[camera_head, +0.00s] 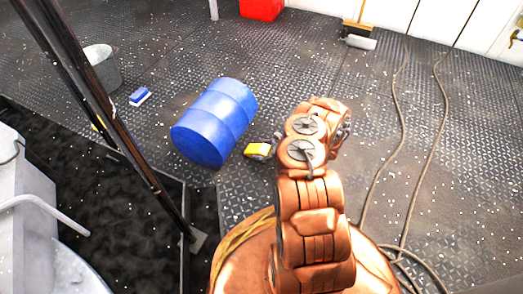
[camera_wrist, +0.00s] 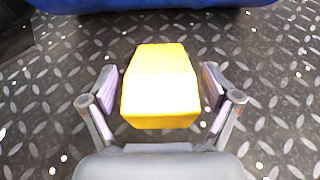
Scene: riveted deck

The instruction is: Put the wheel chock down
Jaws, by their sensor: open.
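The yellow wheel chock (camera_wrist: 160,85) lies between the two fingers of my gripper (camera_wrist: 160,92) in the wrist view. The fingers are open, with a gap on each side of the chock. In the head view the chock (camera_head: 258,150) shows on the deck just right of the blue drum, at the far end of my arm. My gripper is mostly hidden behind my arm in that view. The chock appears to rest on the patterned deck plate, but its underside is not visible.
A blue drum (camera_head: 215,121) lies on its side close beyond the chock. A grey bucket (camera_head: 101,68) and a blue brush (camera_head: 139,96) are at left. A dark post (camera_head: 105,110) stands left; cables (camera_head: 425,150) run along the right. A broom (camera_head: 358,38) and red container (camera_head: 262,9) are at the back.

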